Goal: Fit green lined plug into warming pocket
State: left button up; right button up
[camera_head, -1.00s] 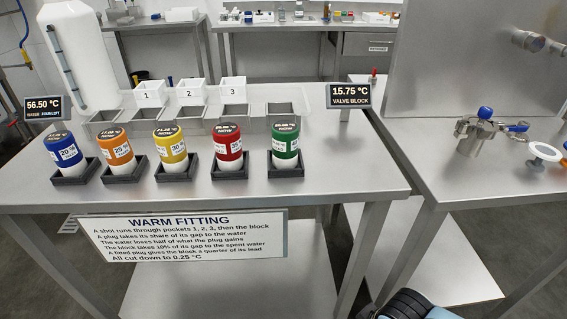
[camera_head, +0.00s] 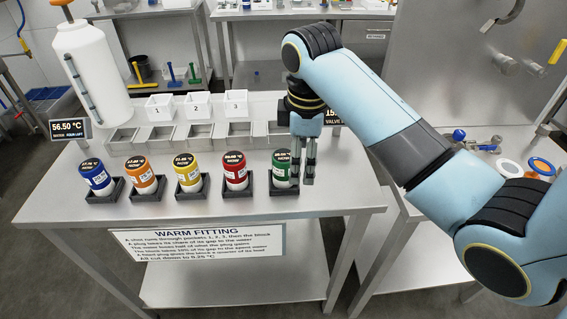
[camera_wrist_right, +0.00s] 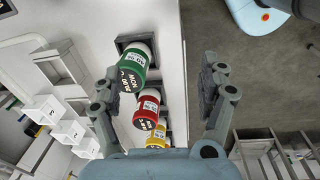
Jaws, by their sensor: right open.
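The green plug (camera_head: 281,166), with a white label and dark printed cap, stands in a dark square holder (camera_head: 284,188) at the right end of the plug row. It also shows in the right wrist view (camera_wrist_right: 127,67), left of centre between the fingers. My right gripper (camera_head: 303,180) points down just right of the green plug, open and empty; in the wrist view its fingers (camera_wrist_right: 160,85) are spread wide. The warming pockets are grey metal troughs (camera_head: 200,131) in a row behind the plugs, below white boxes marked 1 (camera_head: 159,106), 2 (camera_head: 197,105) and 3 (camera_head: 236,102). My left gripper is not in view.
Blue (camera_head: 97,177), orange (camera_head: 140,176), yellow (camera_head: 187,174) and red (camera_head: 235,171) plugs stand in holders left of the green one. A display (camera_head: 70,128) reads 56.50 °C. A white tank (camera_head: 92,75) stands at the back left. My right arm partly covers the valve block display (camera_head: 335,117).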

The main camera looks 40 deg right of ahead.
aim_at(284, 155)
jog(key=w+r+n, duration=0.1)
jog(key=w, duration=0.1)
jog(key=w+r+n, duration=0.1)
jog(key=w, duration=0.1)
jog(key=w+d, duration=0.1)
jog(key=w, duration=0.1)
jog(key=shift+w+r+n+g, duration=0.1)
jog(key=shift+r+n+g, duration=0.3)
jog(key=shift+w+f, duration=0.1)
jog(key=shift+f, duration=0.1)
notch_tip(284, 155, down, 4)
jog(key=shift+r, duration=0.1)
jog(key=shift+w+a+f+p, duration=0.1)
jog(key=shift+f+p, duration=0.15)
jog(key=shift+f, duration=1.35)
jog(key=shift+a+f+p, duration=0.1)
jog(key=shift+f+p, duration=0.15)
jog(key=shift+f, duration=1.3)
jog(key=c, duration=1.3)
jog(key=shift+c, duration=0.7)
jog(key=shift+r, duration=0.15)
